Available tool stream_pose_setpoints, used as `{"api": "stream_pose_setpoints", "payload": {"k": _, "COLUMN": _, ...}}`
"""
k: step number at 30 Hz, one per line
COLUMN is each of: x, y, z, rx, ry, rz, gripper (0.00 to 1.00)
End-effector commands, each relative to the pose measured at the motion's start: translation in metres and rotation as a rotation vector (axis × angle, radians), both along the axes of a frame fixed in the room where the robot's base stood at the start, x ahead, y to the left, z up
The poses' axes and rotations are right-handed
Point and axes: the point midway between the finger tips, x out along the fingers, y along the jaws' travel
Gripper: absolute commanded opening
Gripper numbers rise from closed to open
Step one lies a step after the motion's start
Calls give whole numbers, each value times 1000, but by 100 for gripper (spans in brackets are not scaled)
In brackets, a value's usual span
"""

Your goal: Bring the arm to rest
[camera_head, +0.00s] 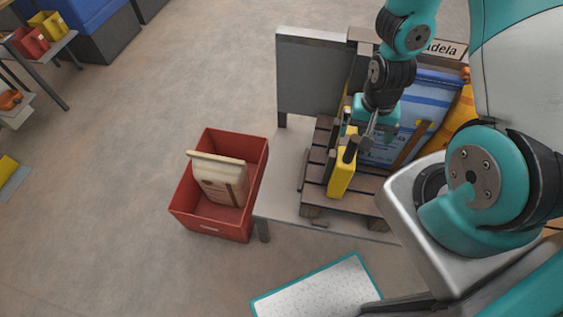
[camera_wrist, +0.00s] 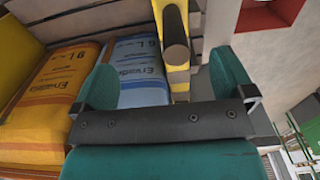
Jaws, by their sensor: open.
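My arm reaches over a wooden pallet in the head view, with my gripper (camera_head: 364,140) pointing down at its left part. In the wrist view my gripper (camera_wrist: 167,80) has its two teal fingers spread wide, with nothing clamped between them. A yellow upright piece (camera_head: 342,174) stands close by the gripper in the head view. In the wrist view this yellow piece (camera_wrist: 178,82) carries a dark round bar (camera_wrist: 175,42), seen in the gap beyond the fingers. I cannot tell whether the fingers touch it.
Blue sacks (camera_head: 428,92) and orange sacks (camera_head: 463,112) lie on the pallet (camera_head: 314,172). A grey panel (camera_head: 312,75) stands behind. A teal-edged plate (camera_head: 318,291) is in front. The floor at left is largely clear.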

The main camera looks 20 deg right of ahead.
Motion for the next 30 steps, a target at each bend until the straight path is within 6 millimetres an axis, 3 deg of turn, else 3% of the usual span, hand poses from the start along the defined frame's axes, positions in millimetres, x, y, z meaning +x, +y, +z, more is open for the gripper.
{"api": "stream_pose_setpoints", "payload": {"k": 1, "x": 0, "y": 0, "z": 14, "rx": 0, "ry": 0, "rz": -1, "gripper": 100}}
{"api": "stream_pose_setpoints", "payload": {"k": 6, "x": -1, "y": -1, "z": 29, "rx": 1, "ry": 0, "rz": -2, "gripper": 100}}
{"api": "stream_pose_setpoints", "payload": {"k": 23, "x": 0, "y": 0, "z": 29, "rx": 2, "ry": -2, "rz": 2, "gripper": 100}}
{"api": "stream_pose_setpoints", "payload": {"k": 26, "x": 7, "y": 9, "z": 40, "rx": 18, "ry": -18, "rz": 37, "gripper": 100}}
{"api": "stream_pose_setpoints", "payload": {"k": 30, "x": 27, "y": 47, "z": 84, "rx": 83, "ry": -69, "rz": 186, "gripper": 100}}
